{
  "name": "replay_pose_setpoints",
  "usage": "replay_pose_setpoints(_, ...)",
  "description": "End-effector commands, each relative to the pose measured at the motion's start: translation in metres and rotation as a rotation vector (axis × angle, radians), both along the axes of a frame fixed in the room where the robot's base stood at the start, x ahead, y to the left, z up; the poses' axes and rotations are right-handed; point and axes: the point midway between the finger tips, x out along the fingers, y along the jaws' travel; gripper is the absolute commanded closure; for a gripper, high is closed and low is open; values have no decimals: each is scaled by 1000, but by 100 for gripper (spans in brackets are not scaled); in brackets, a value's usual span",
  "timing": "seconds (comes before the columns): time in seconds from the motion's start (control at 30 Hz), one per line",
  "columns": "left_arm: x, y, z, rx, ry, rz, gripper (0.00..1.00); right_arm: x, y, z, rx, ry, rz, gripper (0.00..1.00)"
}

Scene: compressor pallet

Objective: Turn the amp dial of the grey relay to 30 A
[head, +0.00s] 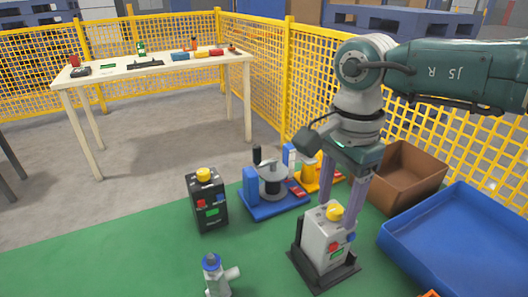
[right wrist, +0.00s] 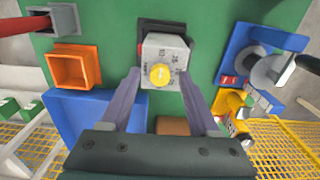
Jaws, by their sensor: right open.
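The grey relay (head: 322,243) stands upright in a dark base on the green mat, with a yellow dial (head: 334,212) on top and red and blue parts on its front. In the right wrist view the yellow dial (right wrist: 160,76) sits on the relay's pale top (right wrist: 165,48), with small printed numbers around it. The dial's exact setting is too small to tell. My right gripper (head: 337,214) points down over the relay, open, with its purple fingers on either side of the dial. In the right wrist view there is a gap between each finger and the dial. My left gripper is out of view.
A black relay (head: 207,204) with a yellow knob stands to the left. A blue fixture (head: 275,208) and a yellow one (head: 318,175) stand behind. A brown box (head: 405,178) and a blue tray (head: 460,238) are at the right. A grey-and-blue valve-like part (head: 215,277) is at the front.

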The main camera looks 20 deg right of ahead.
Motion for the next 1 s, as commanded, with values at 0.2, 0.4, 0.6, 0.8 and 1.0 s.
replay_pose_setpoints(0.2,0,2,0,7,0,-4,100,0,0,0,0,0,0,54)
replay_pose_setpoints(0.4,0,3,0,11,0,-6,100,0,0,0,1,0,0,76)
replay_pose_setpoints(0.6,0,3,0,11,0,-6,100,0,0,0,1,0,0,99)
replay_pose_setpoints(0.8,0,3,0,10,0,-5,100,0,0,0,1,0,0,100)
replay_pose_setpoints(1.0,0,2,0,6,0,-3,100,0,0,0,1,0,-8,100)
